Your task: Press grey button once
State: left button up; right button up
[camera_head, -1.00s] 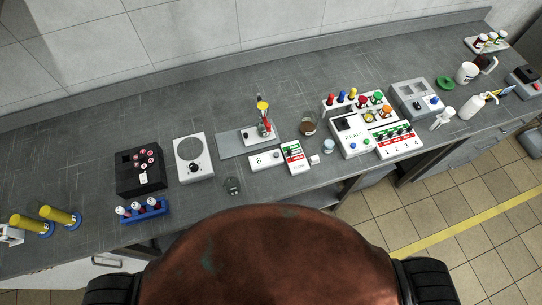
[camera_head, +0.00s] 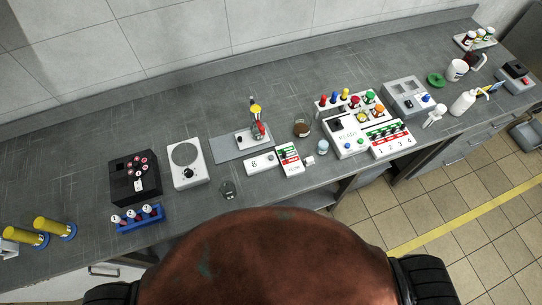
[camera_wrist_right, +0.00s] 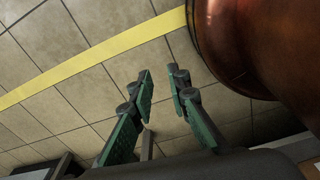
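No button that I can clearly call grey stands out in the head view; the controls are too small to tell. Candidate devices on the bench are a black box (camera_head: 128,186) with several red-marked buttons, a white control station (camera_head: 349,138) with coloured knobs and caps, and a grey box (camera_head: 402,92) with a blue button. A small white panel (camera_head: 293,167) with green and red strips lies near the middle. My right gripper (camera_wrist_right: 160,80) is open and empty over the tiled floor, away from the bench. My left gripper is not in view.
A white round-plate device (camera_head: 188,177), a stand on a grey plate (camera_head: 228,148), a blue tube rack (camera_head: 139,222) and yellow cylinders (camera_head: 50,225) share the bench. The bench's back strip is clear.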

jog(key=shift+d, duration=0.2)
grip_shut()
jog(key=shift+a, duration=0.3)
dwell(0.4)
